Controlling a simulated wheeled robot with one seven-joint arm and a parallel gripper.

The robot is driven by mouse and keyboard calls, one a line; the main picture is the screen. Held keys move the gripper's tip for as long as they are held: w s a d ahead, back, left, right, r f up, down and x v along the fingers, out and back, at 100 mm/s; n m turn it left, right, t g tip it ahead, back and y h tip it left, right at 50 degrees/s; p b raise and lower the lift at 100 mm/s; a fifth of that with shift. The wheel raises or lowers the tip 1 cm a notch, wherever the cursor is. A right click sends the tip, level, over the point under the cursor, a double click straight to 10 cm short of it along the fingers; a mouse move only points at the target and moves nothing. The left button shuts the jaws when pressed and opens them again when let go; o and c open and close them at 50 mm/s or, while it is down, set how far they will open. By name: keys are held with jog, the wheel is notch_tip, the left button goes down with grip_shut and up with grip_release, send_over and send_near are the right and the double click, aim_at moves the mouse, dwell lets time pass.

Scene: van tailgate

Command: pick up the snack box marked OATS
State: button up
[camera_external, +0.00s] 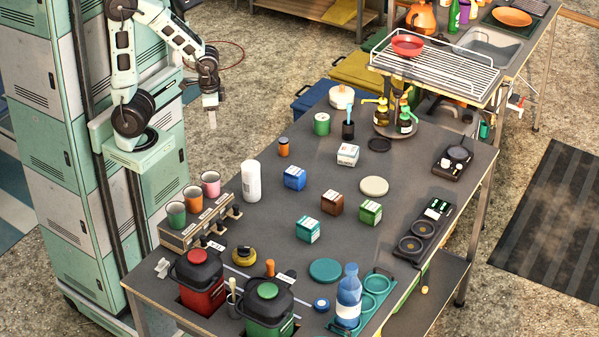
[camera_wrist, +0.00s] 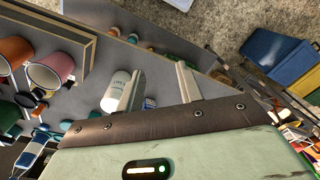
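Several small snack boxes with white labelled tops stand on the dark table: blue (camera_external: 294,179), white (camera_external: 347,156), brown (camera_external: 332,204), green (camera_external: 370,213) and teal (camera_external: 308,231). Their lettering is too small to read, so I cannot tell which is marked OATS. My gripper (camera_external: 211,120) hangs beyond the table's left edge, well apart from the boxes. In the wrist view my gripper (camera_wrist: 160,72) has its two fingers spread with nothing held. A small part of a blue thing, perhaps the blue box, shows between the fingers.
A white bottle (camera_external: 250,181) and a rack of cups (camera_external: 200,222) stand between my gripper's side and the boxes. An orange-capped jar (camera_external: 284,147) is near the blue box. Red (camera_external: 200,285) and green (camera_external: 267,311) canisters fill the front.

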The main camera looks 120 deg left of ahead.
jog(key=o, duration=0.6)
jog(key=shift+o, duration=0.2)
